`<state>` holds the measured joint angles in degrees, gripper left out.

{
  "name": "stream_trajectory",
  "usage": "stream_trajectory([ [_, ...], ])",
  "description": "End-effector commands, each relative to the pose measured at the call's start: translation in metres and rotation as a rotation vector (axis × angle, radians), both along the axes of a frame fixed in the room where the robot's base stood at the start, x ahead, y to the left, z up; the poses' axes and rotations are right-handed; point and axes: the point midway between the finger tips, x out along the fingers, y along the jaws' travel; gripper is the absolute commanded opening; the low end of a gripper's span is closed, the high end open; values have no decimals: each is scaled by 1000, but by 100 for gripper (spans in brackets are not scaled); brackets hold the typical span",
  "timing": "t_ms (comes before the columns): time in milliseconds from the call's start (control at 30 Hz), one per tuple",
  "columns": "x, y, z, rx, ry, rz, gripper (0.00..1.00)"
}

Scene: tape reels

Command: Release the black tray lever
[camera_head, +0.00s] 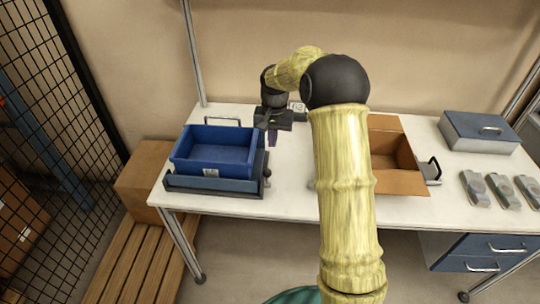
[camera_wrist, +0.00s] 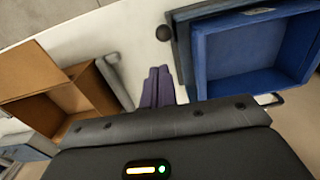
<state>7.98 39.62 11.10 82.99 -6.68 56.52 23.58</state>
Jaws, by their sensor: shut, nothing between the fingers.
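A blue bin (camera_head: 213,150) sits in a dark tray (camera_head: 210,185) at the left of the white table. The black tray lever (camera_head: 266,173) stands at the tray's right side; its round knob shows in the wrist view (camera_wrist: 164,33). My gripper (camera_head: 272,140) has purple fingers and is to the right of the bin, behind the lever. The fingers are together and empty in the wrist view (camera_wrist: 159,75), apart from the knob. The bin (camera_wrist: 250,50) and the tray edge (camera_wrist: 187,50) are to their right there. The lower part of the lever is hard to make out.
An open cardboard box (camera_head: 405,181) is right of my arm, with a dark handled part (camera_head: 432,171) beside it. A grey-blue case (camera_head: 480,132) and several grey devices (camera_head: 503,190) lie at the right. White table surface is clear between the tray and my arm.

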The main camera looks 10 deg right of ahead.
Motion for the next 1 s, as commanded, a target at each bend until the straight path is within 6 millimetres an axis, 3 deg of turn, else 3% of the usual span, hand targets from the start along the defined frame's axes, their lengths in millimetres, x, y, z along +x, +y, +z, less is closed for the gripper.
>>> stream_trajectory([
  [100,30,-9,1,16,29,-71,0],
  [300,54,-20,-2,30,60,-152,0],
  [767,56,-21,-6,31,63,-163,0],
  [1000,54,-20,-31,33,66,-162,0],
])
